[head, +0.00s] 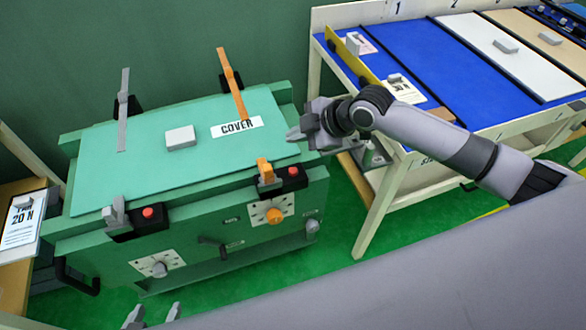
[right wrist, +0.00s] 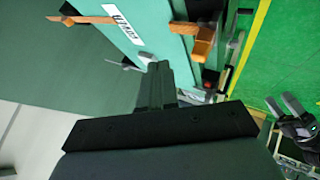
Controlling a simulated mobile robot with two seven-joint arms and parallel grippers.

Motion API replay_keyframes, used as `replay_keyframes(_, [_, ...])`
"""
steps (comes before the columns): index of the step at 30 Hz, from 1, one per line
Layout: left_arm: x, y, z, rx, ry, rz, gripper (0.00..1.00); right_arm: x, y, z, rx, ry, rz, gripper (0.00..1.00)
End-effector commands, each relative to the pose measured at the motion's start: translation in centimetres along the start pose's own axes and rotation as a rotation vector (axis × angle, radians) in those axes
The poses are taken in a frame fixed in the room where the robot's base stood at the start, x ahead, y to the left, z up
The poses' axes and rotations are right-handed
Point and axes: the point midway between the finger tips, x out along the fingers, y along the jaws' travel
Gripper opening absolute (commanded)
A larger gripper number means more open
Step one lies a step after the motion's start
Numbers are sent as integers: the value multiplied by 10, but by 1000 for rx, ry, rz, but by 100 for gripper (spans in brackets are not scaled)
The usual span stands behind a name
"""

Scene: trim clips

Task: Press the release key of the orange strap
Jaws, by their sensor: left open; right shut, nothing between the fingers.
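The orange strap (head: 232,85) is at the far edge of the green case's cover (head: 205,160). An orange latch piece (head: 265,171) sits in a black clip block at the near edge, with a red key (head: 293,171) beside it. My right gripper (head: 292,136) is shut and empty above the cover's right end, beyond the red key and apart from it. In the right wrist view its fingers (right wrist: 160,68) point toward the cover, and the orange piece (right wrist: 204,42) is to their right. My left gripper (head: 153,314) is open and empty at the bottom edge.
A grey strap (head: 123,110), a grey latch piece (head: 115,212) and another red key (head: 148,212) are on the case's left side. A grey block handle (head: 180,138) stands on the cover. A blue-topped table (head: 400,55) stands behind right. Green floor (head: 330,250) is clear in front.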

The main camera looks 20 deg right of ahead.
Motion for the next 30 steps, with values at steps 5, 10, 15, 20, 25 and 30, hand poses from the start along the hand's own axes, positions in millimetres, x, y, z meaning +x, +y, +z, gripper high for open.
replay_keyframes(5, [8,0,10,0,0,0,70,9,-7,6,0,1,0,0])
replay_keyframes(10, [19,0,26,0,0,0,70,22,-16,16,1,0,0,0])
replay_keyframes(15, [32,0,43,0,0,0,70,37,-27,27,0,0,1,0])
replay_keyframes(20, [41,0,57,-1,-3,0,70,49,-36,36,1,-1,0,0])
replay_keyframes(25, [45,2,60,-9,-8,4,70,59,-44,43,0,0,-1,0])
replay_keyframes(30, [43,4,54,-11,-1,10,70,61,-44,44,0,1,0,0])
